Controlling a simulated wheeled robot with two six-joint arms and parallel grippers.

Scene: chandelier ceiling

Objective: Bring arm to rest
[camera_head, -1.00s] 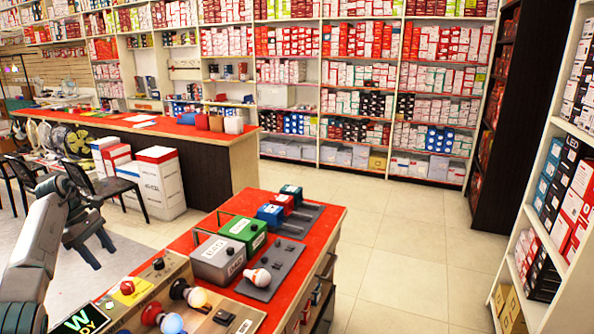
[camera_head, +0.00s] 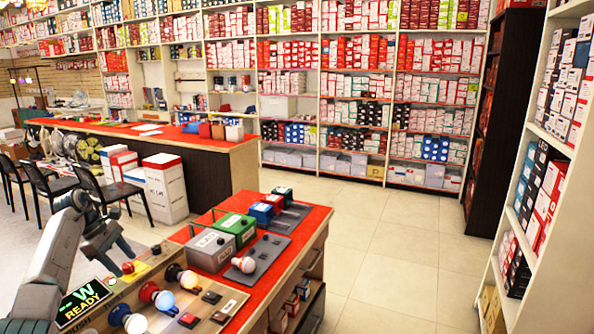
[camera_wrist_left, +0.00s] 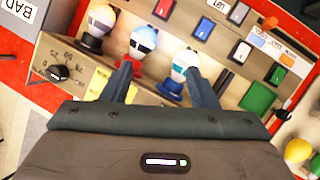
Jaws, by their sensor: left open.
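My left arm comes in from the left edge in the head view. Its left gripper (camera_head: 122,258) is tilted downward at the left edge of the wooden test panel (camera_head: 222,290). In the left wrist view the left gripper's two fingers (camera_wrist_left: 158,86) are spread apart with nothing held between them. They are over the panel's row of bulbs, partly hiding the lower parts of some. I cannot tell whether a finger touches a bulb. My right gripper is not in view.
The red-topped counter (camera_head: 307,222) holds a grey bin (camera_head: 211,251), a green bin (camera_head: 236,229) and a grey tray with a bulb (camera_head: 243,264). A READY display (camera_head: 84,303) stands beside my arm. A black chair (camera_head: 98,190) is behind it. The tiled floor at right is clear.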

